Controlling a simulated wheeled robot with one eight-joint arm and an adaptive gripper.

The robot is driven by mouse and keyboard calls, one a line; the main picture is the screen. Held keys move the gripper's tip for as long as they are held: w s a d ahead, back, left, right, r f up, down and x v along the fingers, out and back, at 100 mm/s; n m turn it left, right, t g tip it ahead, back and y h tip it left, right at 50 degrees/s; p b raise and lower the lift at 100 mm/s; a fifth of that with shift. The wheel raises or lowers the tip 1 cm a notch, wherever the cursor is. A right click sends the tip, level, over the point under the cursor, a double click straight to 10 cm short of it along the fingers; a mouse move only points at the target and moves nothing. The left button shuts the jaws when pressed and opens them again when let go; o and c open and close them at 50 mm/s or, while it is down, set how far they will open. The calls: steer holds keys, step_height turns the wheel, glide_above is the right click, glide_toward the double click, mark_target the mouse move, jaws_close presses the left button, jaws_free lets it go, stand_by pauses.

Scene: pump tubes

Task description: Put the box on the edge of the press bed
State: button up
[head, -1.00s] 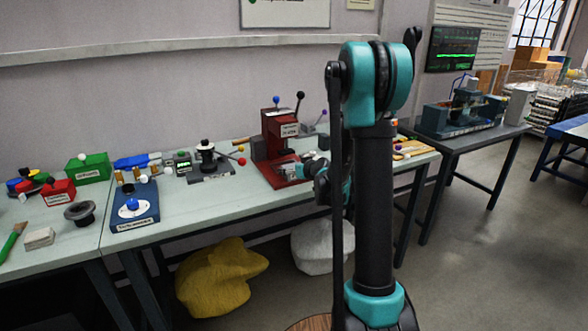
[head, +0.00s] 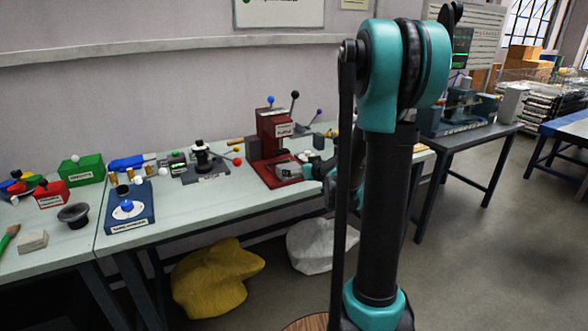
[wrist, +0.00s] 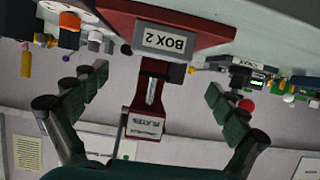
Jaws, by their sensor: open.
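The box (wrist: 165,40), a small grey block with a "BOX 2" label, appears upside down in the wrist view. It sits on the red press bed (wrist: 218,28), near its front edge; I cannot tell its exact distance from that edge. In the head view the grey box (head: 288,169) is on the bed of the red press (head: 274,133). My gripper (wrist: 156,80) is open, with its two fingers spread wide on either side of the box in the picture and nothing held. In the head view my gripper (head: 310,168) is just right of the box, partly hidden by my arm.
The press levers (head: 294,97) rise behind the box. A gauge stand (head: 203,158) and a blue block with a knob (head: 129,208) stand left on the bench. A green box (head: 83,169) and a red box (head: 51,195) are further left.

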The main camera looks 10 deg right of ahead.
steer(key=s+f+m+g+h, duration=0.1)
steer(key=s+f+g, duration=0.3)
steer(key=s, duration=1.2)
steer(key=s+d+f+m+g+h, duration=0.1)
steer(key=s+f, duration=0.6)
steer(key=s, duration=1)
steer(key=m+g+h, duration=0.1)
steer(key=g+h, duration=0.1)
steer(key=g, duration=0.1)
steer(key=shift+s+d+f+m+g, duration=0.2)
steer(key=shift+s+f+m+g, duration=0.1)
steer(key=shift+f, duration=0.1)
